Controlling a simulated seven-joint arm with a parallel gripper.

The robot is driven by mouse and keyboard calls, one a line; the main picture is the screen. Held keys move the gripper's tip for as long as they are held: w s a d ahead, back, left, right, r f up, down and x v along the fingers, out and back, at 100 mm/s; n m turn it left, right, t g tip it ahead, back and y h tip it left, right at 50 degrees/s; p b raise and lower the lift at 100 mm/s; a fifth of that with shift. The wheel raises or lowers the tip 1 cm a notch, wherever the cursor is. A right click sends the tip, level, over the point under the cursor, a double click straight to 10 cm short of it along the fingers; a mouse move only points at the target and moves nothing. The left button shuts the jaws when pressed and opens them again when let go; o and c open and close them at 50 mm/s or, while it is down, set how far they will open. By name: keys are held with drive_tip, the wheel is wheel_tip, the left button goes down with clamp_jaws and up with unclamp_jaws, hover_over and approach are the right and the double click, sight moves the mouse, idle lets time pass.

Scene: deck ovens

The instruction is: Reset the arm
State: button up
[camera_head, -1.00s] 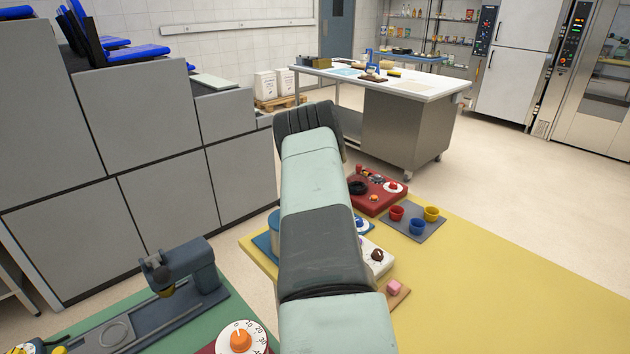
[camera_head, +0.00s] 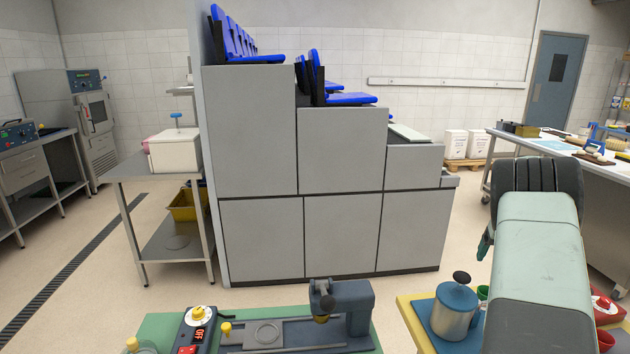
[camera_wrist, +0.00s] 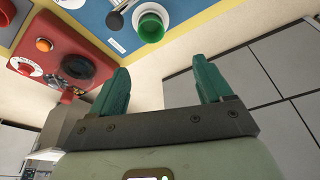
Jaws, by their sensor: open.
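My arm shows at the right of the head view, a pale green and grey link rising over the yellow work surface (camera_head: 420,325). My gripper shows in the wrist view (camera_wrist: 162,86), with its two green fingers apart and nothing between them. In the head view only a small green part of it shows beside the arm, and the rest is hidden.
A steel pot with a dark knob (camera_head: 453,308) stands near my arm. A grey machine (camera_head: 341,306) and a control box with a red display (camera_head: 196,330) sit on the green surface (camera_head: 160,328).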

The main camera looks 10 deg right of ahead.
drive_tip(key=a+r+t, duration=0.1)
drive_tip(key=a+r, duration=1.3)
drive_tip(key=r, duration=0.4)
drive_tip(key=s+a+r+n+t, duration=0.1)
drive_tip(key=s+a+r, duration=0.3)
drive_tip(key=a+r, duration=0.25)
drive_tip(key=s+a+r+n, duration=0.1)
drive_tip(key=s+a+r, duration=0.35)
drive_tip(key=a, duration=0.35)
drive_tip(key=s+a+r+n+t+y, duration=0.15)
drive_tip(key=s+a+r, duration=0.25)
drive_tip(key=s+a, duration=0.9)
drive_tip(key=s+a+f, duration=0.1)
drive_tip(key=s+f, duration=0.2)
drive_tip(key=s, duration=0.3)
drive_tip(key=s+a+f+n, duration=0.1)
drive_tip(key=s+a+f, duration=0.1)
drive_tip(key=s, duration=0.5)
drive_tip(key=shift+f+g, duration=0.45)
drive_tip(key=shift+f, duration=0.3)
drive_tip(key=shift+w+a+n, duration=0.1)
drive_tip(key=shift+n, duration=0.15)
